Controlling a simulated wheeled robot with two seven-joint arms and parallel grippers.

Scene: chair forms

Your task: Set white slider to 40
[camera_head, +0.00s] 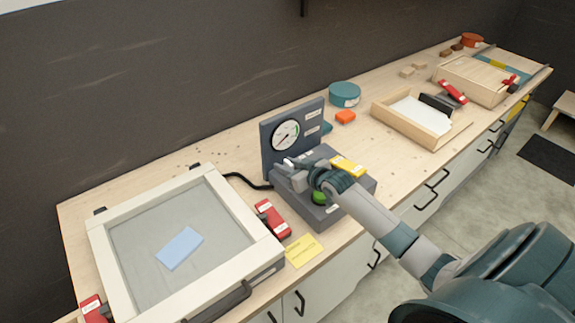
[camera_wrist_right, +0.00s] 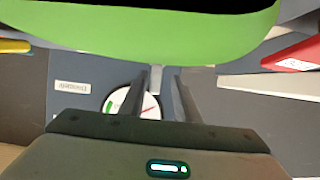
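The grey console (camera_head: 330,213) stands on the workbench with an upright dial panel (camera_head: 270,139) at its back. My right gripper (camera_head: 292,168) is over the left part of the console, just in front of the round gauge (camera_head: 286,135). In the right wrist view, its two dark fingers (camera_wrist_right: 160,80) stand apart. A small pale piece, probably the white slider (camera_wrist_right: 155,79), shows between them, with gaps on both sides. The slider's scale and setting cannot be read. A green knob (camera_head: 320,198) sits at the console's front and fills the wrist view's top (camera_wrist_right: 150,35). My left gripper is out of view.
A yellow block (camera_head: 348,166) lies at the console's right. A framed glass panel (camera_head: 150,235) with a blue card (camera_head: 180,248) and a red block (camera_head: 272,219) are to the left. A yellow note (camera_head: 303,250) lies at the front edge. Wooden trays (camera_head: 415,135) stand farther right.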

